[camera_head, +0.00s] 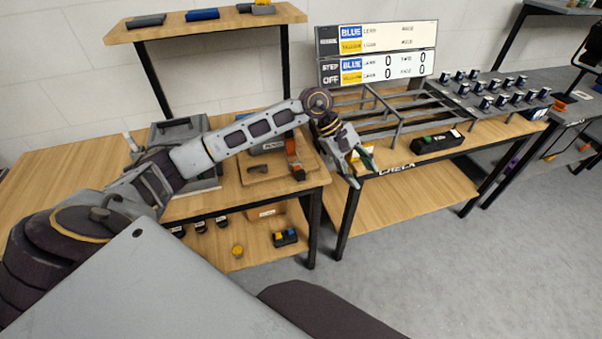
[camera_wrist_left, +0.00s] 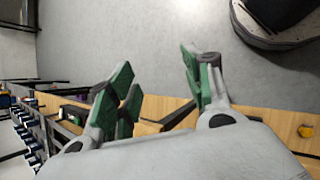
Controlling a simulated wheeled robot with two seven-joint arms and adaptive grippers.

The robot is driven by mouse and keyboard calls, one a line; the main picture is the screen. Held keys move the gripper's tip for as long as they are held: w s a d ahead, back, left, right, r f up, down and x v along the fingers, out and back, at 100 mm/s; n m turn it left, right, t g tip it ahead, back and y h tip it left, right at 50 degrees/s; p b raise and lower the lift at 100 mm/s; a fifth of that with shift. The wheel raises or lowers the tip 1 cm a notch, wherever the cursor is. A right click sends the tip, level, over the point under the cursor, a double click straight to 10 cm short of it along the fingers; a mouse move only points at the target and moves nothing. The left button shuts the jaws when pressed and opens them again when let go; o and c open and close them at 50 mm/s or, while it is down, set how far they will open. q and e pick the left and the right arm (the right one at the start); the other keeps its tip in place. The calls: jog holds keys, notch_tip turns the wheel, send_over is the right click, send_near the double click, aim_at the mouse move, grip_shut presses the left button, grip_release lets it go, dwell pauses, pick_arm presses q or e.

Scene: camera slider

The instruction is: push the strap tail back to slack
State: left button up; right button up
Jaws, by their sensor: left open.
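A black and orange part (camera_head: 293,157), perhaps the strap, stands at the right end of a wooden board (camera_head: 262,184) on the left table. A strap tail cannot be made out clearly, and my left forearm hides part of this area. My left gripper (camera_head: 362,172) is open and empty, to the right of the orange part and apart from it. It hangs near the front left corner of the right table. In the left wrist view its green-padded fingers (camera_wrist_left: 158,72) are spread wide with nothing between them. My right gripper is not in view.
The right table (camera_head: 482,136) holds a metal frame (camera_head: 408,106), a black box (camera_head: 436,141) and several dark cylinders. A grey fixture (camera_head: 207,181) stands behind my left arm. The lower shelf (camera_head: 425,204) and the floor (camera_head: 500,260) at right are clear.

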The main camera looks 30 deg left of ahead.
pick_arm(q)
jog(key=a+m+y, duration=0.1)
jog(key=a+y, duration=0.3)
jog(key=a, duration=0.5)
notch_tip(320, 180, up, 2)
jog(key=m+y, duration=0.1)
jog(key=y, duration=0.3)
send_over(301, 171)
jog(key=shift+s+a+r+g, duration=0.1)
jog(key=shift+r+g, duration=0.1)
jog(key=shift+g, duration=0.1)
jog(key=shift+f, duration=0.1)
jog(key=shift+f+p, duration=0.65)
jog(key=shift+f, duration=6.15)
grip_shut()
